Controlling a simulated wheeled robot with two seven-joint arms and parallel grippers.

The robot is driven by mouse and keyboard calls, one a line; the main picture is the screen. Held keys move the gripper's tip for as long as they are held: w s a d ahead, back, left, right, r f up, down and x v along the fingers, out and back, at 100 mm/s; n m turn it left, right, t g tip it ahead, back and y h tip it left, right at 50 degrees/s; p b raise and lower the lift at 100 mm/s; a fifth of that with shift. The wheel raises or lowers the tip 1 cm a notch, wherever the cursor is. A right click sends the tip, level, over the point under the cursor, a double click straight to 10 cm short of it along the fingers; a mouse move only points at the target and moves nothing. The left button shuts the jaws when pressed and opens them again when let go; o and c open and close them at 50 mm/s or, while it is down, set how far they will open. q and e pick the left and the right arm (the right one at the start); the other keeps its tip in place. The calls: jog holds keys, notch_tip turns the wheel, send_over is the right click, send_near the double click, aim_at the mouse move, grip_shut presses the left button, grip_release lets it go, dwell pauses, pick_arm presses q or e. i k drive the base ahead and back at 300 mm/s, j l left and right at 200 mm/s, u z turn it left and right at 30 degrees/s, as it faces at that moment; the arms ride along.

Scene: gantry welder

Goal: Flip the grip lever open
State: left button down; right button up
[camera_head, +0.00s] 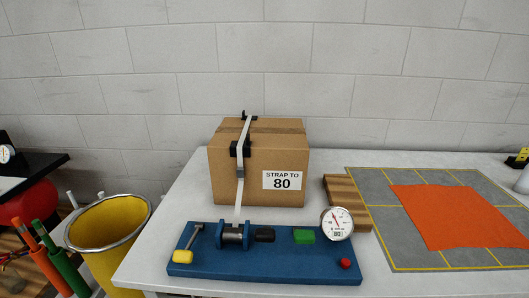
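The blue strapping base (265,268) lies on the white table in front of a cardboard box. A metal drum (233,236) between blue cheeks takes the pale strap (239,195) coming down from the box. A black block (264,235) and a green block (304,237) sit right of the drum. I cannot tell which part is the grip lever. Neither of my grippers shows in the head view.
The cardboard box (225,185) bears a "STRAP TO 80" label (283,180). A round gauge (337,223) and a red knob (345,264) are at the base's right. An orange sheet (450,215) lies on a grey mat (375,185). A yellow bin (105,222) stands left of the table.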

aim_at(185, 256)
jog(key=i+j, duration=0.1)
jog(key=j, duration=0.25)
jog(key=i+j, duration=0.1)
jog(key=j, duration=0.3)
jog(key=i+j, duration=0.15)
jog(key=j, duration=0.2)
jog(key=i+j, duration=0.1)
jog(key=j, duration=0.25)
jog(key=i+j, duration=0.1)
jog(key=j, duration=0.25)
